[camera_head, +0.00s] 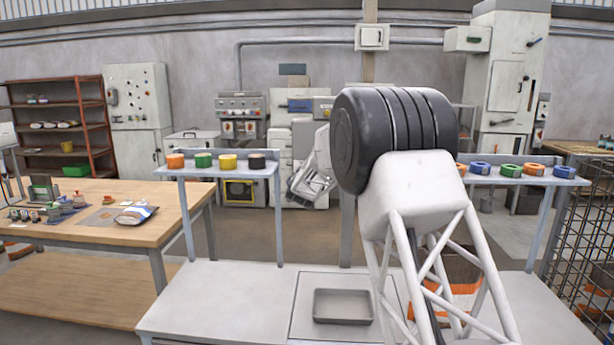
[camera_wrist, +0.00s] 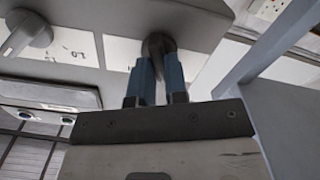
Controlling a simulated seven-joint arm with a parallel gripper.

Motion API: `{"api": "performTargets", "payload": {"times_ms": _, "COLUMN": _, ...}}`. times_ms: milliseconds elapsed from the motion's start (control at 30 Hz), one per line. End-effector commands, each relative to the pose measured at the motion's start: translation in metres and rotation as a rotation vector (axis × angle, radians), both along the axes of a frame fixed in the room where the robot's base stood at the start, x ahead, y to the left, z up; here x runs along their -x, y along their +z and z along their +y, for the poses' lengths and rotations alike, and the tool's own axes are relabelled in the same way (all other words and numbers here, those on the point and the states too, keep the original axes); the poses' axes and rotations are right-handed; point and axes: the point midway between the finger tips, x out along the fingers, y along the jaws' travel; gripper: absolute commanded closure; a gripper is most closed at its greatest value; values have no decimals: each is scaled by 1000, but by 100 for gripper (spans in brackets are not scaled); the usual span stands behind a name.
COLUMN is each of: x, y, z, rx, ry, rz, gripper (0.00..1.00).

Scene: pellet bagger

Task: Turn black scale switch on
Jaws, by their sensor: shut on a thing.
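In the wrist view a black switch knob (camera_wrist: 158,42) stands out from a pale grey panel, over a white label. My gripper (camera_wrist: 158,62) has its two blue fingers on either side of the black knob and is shut on it. The fingers partly cover the knob, so its exact turn angle is hard to tell. In the head view my own arm hides the gripper and the switch.
A grey-blue post (camera_wrist: 270,45) runs close on the right in the wrist view. In the head view a shallow grey tray (camera_head: 342,293) lies on the white bench (camera_head: 215,300). Raised shelves with coloured rings (camera_head: 227,161) stand behind. A wooden table (camera_head: 100,235) is at left.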

Motion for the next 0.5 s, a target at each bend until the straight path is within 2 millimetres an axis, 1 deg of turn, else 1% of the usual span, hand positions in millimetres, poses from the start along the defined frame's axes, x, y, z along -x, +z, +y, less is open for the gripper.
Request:
{"api": "performTargets", "payload": {"times_ms": 267, "x": 0, "y": 1, "z": -1, "rx": -201, "ry": -1, "rz": -1, "gripper": 100}}
{"api": "performTargets", "payload": {"times_ms": 500, "x": 0, "y": 1, "z": -2, "rx": -426, "ry": 0, "rz": 0, "gripper": 100}}
